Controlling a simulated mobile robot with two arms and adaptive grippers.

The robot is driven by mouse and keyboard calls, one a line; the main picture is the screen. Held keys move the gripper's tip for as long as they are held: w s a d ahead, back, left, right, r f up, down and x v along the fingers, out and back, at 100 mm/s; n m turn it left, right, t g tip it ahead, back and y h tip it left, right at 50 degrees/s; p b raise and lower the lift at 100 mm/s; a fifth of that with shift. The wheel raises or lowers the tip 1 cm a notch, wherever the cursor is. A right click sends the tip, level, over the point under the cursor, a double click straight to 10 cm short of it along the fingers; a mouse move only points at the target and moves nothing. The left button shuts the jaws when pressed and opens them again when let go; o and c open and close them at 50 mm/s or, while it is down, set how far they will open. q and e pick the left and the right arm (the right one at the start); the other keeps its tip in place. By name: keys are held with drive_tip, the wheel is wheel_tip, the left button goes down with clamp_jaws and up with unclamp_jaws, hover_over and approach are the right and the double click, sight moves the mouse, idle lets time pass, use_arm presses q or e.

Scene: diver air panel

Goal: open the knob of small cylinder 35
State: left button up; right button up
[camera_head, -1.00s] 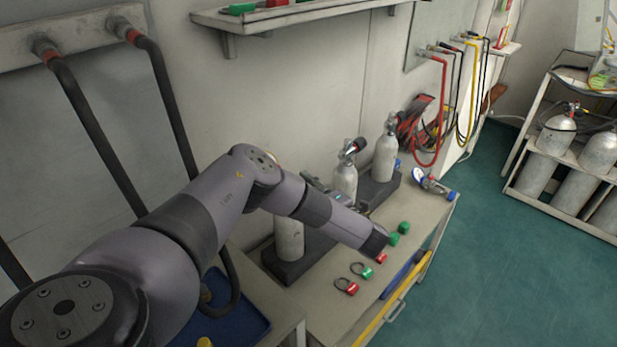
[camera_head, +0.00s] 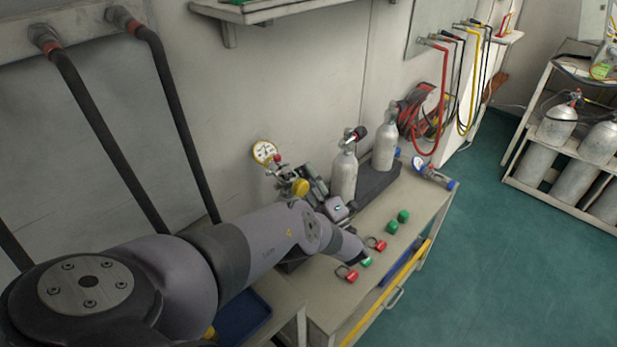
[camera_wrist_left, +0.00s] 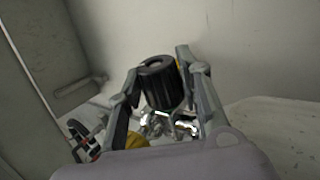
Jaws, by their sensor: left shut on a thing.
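In the left wrist view, my left gripper (camera_wrist_left: 158,74) has its two fingers on either side of a black ribbed knob (camera_wrist_left: 163,84) and is shut on it. Shiny metal valve parts (camera_wrist_left: 168,124) show below the knob. In the head view, my left gripper (camera_head: 305,177) is at the nearest cylinder position, beside a white round gauge (camera_head: 263,152) and a yellow knob (camera_head: 300,188). My arm hides the cylinder body there, and no number 35 is readable. My right gripper is not in view.
Two grey cylinders (camera_head: 344,178) (camera_head: 385,150) with valves stand just right of the gripper. Red padlocks (camera_head: 346,273) and green ones (camera_head: 403,216) lie on the bench (camera_head: 330,290). A wall shelf (camera_head: 280,12) is above. Open green floor (camera_head: 480,260) lies to the right.

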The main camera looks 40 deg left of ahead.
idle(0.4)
use_arm(q)
drive_tip(key=o, duration=1.2)
